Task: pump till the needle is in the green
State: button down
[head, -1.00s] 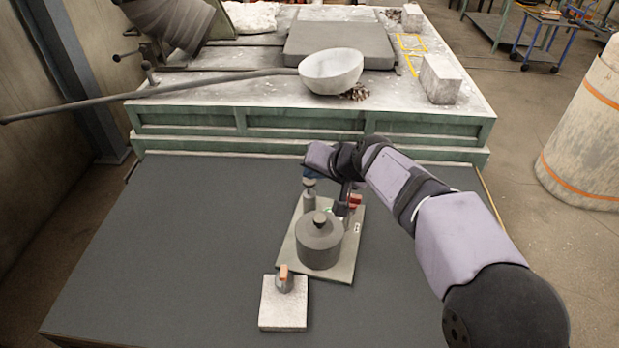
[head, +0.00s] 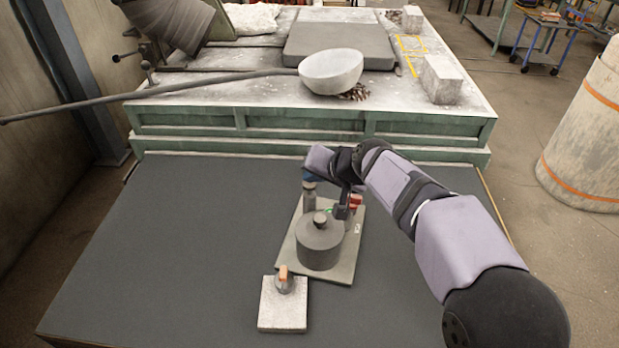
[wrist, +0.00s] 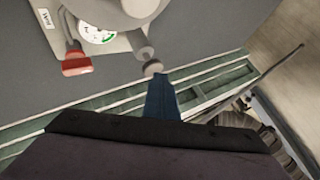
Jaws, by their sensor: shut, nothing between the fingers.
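The pump unit stands on a pale base plate (head: 345,272) on the dark table. It has a grey lidded vessel (head: 319,245), a small upright pump (head: 309,198) behind it and a red knob (head: 355,200). The white dial gauge (wrist: 97,33) with a green band shows in the wrist view; its needle is too small to read surely. My gripper (wrist: 154,78) is shut and empty, its blue fingers at the top of the pump (wrist: 149,62). In the head view my arm partly covers that area, and I cannot tell if they touch.
A white block (head: 283,312) with an orange-handled fitting (head: 283,276) lies in front of the plate. Behind the table is a green-sided bench (head: 250,122) with a long-handled ladle (head: 331,70). The table's left side is clear.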

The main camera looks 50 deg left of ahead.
aim_at(312, 186)
jog(key=shift+d+f+b, duration=0.1)
jog(key=shift+f+b, duration=0.6)
jog(key=shift+f, duration=0.25)
dwell(0.4)
jog(key=shift+r, duration=0.2)
jog(key=shift+r+p, duration=1.85)
jog(key=shift+r, duration=0.35)
jog(key=shift+r, duration=0.15)
jog(key=shift+r+p, duration=2)
jog(key=shift+r, duration=0.4)
